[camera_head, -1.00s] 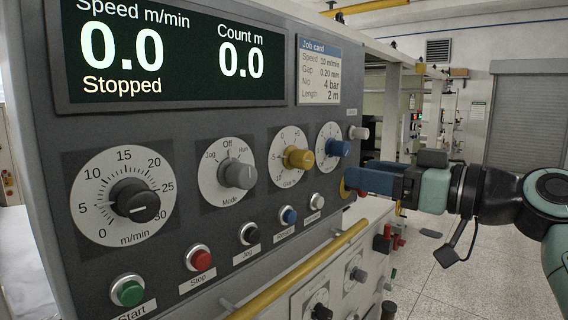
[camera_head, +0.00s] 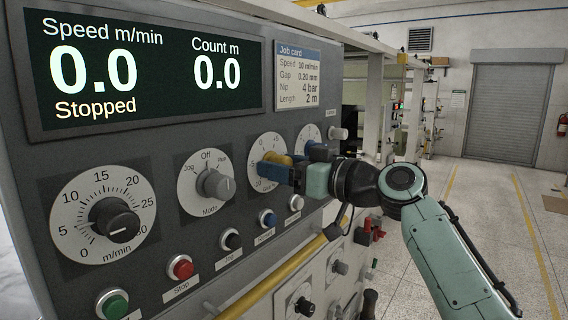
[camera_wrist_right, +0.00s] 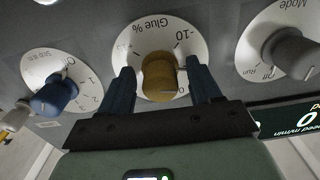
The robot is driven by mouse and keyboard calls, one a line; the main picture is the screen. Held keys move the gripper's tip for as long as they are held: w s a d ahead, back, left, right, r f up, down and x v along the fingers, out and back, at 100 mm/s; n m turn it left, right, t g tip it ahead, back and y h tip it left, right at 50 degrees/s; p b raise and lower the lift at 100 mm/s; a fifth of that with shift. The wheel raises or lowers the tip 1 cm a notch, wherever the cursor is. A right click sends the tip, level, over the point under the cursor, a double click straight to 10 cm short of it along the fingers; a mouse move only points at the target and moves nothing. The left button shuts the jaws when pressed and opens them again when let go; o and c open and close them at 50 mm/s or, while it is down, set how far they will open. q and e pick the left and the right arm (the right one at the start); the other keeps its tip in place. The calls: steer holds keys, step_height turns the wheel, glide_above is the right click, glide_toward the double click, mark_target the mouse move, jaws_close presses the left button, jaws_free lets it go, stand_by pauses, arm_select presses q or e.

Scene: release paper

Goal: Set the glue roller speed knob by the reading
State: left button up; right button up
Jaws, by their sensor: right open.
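The yellow glue knob (camera_head: 279,160) sits on a white dial labelled "Glue %", and in the wrist view the knob (camera_wrist_right: 158,76) shows upside down near a "-10" mark. Its exact setting is hard to read. My right gripper (camera_head: 276,172) is open at this dial; in the wrist view its two blue fingers (camera_wrist_right: 160,82) stand on either side of the yellow knob. I cannot tell whether they touch it. The display (camera_head: 150,68) reads Speed 0.0, Count 0.0, "Stopped". The job card (camera_head: 298,75) lists Speed 10 m/min, Gap 0.20 mm, Nip 4 bar, Length 2 m. My left gripper is not in view.
The grey Mode knob (camera_head: 215,184) and black speed knob (camera_head: 115,220) are left of the glue dial. A blue knob (camera_wrist_right: 55,97) is close beside my fingers. Below are green, red, black and blue buttons and a yellow rail (camera_head: 270,279). Open floor lies right.

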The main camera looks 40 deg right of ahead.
steer(key=shift+s, duration=0.1)
steer(key=shift+c, duration=0.3)
steer(key=c, duration=1)
steer(key=shift+o, duration=0.2)
steer(key=m, duration=0.4)
steer(key=shift+m, duration=0.3)
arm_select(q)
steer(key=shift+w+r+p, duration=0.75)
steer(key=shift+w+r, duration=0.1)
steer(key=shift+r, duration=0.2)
arm_select(e)
steer(key=m, duration=0.5)
steer(key=shift+m, duration=0.3)
